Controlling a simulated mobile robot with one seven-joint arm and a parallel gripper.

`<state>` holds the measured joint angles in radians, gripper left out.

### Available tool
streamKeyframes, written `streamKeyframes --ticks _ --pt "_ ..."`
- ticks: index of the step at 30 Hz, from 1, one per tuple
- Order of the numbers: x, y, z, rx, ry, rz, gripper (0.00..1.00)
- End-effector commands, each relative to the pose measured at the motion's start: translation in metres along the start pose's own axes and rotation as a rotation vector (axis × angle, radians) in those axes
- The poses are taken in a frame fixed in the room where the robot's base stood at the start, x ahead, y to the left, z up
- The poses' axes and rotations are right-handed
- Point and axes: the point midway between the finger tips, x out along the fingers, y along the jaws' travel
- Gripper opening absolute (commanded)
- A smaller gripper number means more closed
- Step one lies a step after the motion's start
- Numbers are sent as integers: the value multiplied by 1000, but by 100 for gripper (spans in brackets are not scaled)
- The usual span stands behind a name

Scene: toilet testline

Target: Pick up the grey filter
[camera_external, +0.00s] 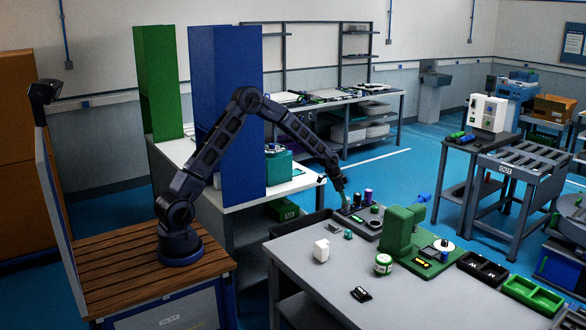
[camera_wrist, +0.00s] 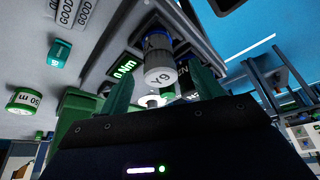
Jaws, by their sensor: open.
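A grey cylinder with a pale end marked "Y9" (camera_wrist: 160,76) shows between my gripper's fingers in the wrist view; it looks like the grey filter. My gripper (camera_wrist: 163,88) is open, its two teal fingers apart on either side of the cylinder in the picture. I cannot tell how far the fingertips are from it. In the external view my gripper (camera_external: 346,201) points down at the small dark station at the table's back edge. The grey cylinder cannot be made out clearly there. A purple cylinder (camera_external: 368,195) stands just to the right.
A green machine (camera_external: 402,228) stands right of the station. A white block (camera_external: 321,250), a teal block (camera_external: 348,234), a green-and-white jar (camera_external: 383,264) and a black item (camera_external: 361,294) are on the grey table (camera_external: 320,275). A black tray (camera_external: 482,268) and green tray (camera_external: 532,294) sit right.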

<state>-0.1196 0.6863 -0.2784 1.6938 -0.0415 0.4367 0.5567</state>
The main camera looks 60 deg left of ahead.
Motion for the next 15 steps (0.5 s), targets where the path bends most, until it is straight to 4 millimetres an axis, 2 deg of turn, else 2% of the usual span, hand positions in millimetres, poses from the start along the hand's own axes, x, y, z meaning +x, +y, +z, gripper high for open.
streamKeyframes --ticks 8,15 --pt "18 0 -1 0 -1 0 65" --pt "50 1 -4 0 -1 0 65"
